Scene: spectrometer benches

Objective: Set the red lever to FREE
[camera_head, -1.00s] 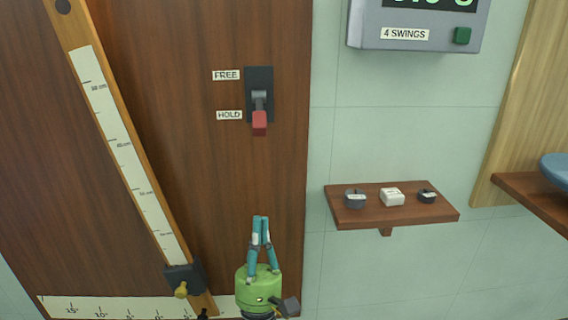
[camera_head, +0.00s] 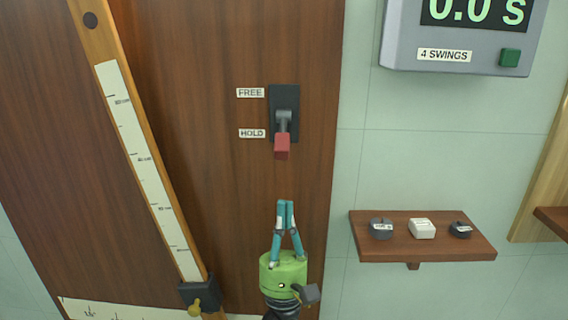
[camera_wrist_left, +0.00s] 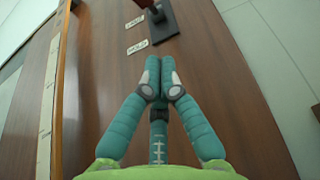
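The red lever (camera_head: 282,146) is on a dark plate (camera_head: 284,97) on the wooden panel, and its red handle hangs down beside the HOLD label (camera_head: 252,133). The FREE label (camera_head: 250,92) is higher up. My left gripper (camera_head: 286,203) is below the lever, apart from it, with its teal fingers pointing up and their tips together, holding nothing. In the left wrist view the closed fingertips (camera_wrist_left: 160,62) lie below the dark plate (camera_wrist_left: 160,22), and part of the red handle (camera_wrist_left: 143,3) shows at the top edge. My right gripper is out of view.
A slanted wooden arm with a scale (camera_head: 142,160) and a dark clamp (camera_head: 198,293) is on the left. A shelf (camera_head: 425,248) with small weights is at the right. A timer box (camera_head: 455,55) reads 0.0 S above it. The panel around the lever is clear.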

